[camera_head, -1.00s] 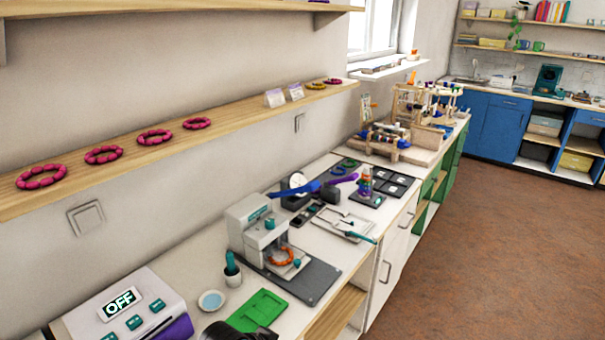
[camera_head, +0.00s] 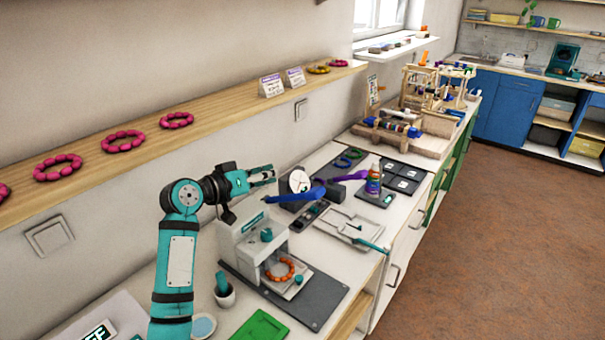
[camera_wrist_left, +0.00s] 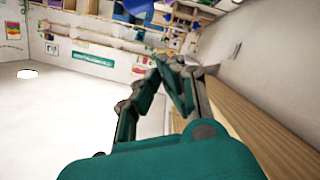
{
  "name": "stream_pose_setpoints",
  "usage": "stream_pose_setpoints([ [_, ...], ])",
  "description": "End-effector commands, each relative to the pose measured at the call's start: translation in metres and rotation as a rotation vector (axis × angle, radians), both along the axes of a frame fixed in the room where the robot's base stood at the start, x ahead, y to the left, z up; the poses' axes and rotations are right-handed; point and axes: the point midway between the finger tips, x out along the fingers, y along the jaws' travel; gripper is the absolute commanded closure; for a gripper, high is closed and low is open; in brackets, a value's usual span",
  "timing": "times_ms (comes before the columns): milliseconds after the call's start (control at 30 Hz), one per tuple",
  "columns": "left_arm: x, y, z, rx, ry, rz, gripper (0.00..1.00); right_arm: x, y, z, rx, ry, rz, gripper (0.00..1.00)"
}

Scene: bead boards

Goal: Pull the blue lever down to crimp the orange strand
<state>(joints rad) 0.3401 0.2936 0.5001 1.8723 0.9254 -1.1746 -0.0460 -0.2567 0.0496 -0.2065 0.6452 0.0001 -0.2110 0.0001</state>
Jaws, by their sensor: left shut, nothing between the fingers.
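The grey-white crimp press (camera_head: 238,240) stands on a dark grey base plate (camera_head: 318,300) on the counter. My right gripper is not in view.
The wall shelf (camera_head: 205,118) with several pink bead rings (camera_head: 122,141) runs close behind my left arm. A small pot with a teal tool (camera_head: 224,292) and a green board (camera_head: 260,328) stand near the press. A tray (camera_head: 345,228) and a glue bottle (camera_head: 374,180) lie beyond it.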

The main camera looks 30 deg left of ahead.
Motion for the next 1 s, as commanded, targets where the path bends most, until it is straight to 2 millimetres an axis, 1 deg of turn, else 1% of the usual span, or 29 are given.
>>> stream_pose_setpoints([
  [67,0.0,-0.001,0.0,0.001,0.0,-0.002,1.0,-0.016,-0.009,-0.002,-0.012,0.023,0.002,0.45],
  [200,0.0,-0.001,0.0,0.001,0.001,-0.001,1.0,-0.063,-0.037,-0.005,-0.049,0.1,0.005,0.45],
  [300,0.005,-0.002,-0.001,-0.001,0.003,-0.001,1.0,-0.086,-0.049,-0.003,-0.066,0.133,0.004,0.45],
  [333,0.007,-0.003,-0.001,-0.001,0.003,-0.001,1.0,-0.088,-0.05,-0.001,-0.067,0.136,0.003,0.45],
  [367,0.01,-0.004,-0.001,-0.001,0.002,-0.002,1.0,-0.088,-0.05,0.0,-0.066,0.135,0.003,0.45],
  [433,0.02,-0.007,-0.002,-0.003,0.002,-0.003,1.0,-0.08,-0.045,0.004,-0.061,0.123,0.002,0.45],
  [467,0.025,-0.009,-0.003,-0.003,0.002,-0.003,1.0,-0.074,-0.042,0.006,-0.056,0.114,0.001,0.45],
  [600,0.053,-0.017,-0.008,-0.004,0.003,-0.004,1.0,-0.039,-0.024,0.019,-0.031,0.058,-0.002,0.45],
  [700,0.074,-0.022,-0.013,-0.004,0.004,-0.003,1.0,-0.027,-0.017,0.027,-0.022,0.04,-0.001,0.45],
  [833,0.097,-0.029,-0.019,-0.003,0.003,-0.003,1.0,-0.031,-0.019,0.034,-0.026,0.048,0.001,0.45],
  [900,0.094,-0.035,-0.032,-0.004,0.007,-0.002,1.0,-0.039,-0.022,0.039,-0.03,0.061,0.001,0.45],
  [1000,0.092,-0.041,-0.044,-0.001,0.005,-0.002,1.0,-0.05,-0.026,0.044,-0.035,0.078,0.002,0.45],
])
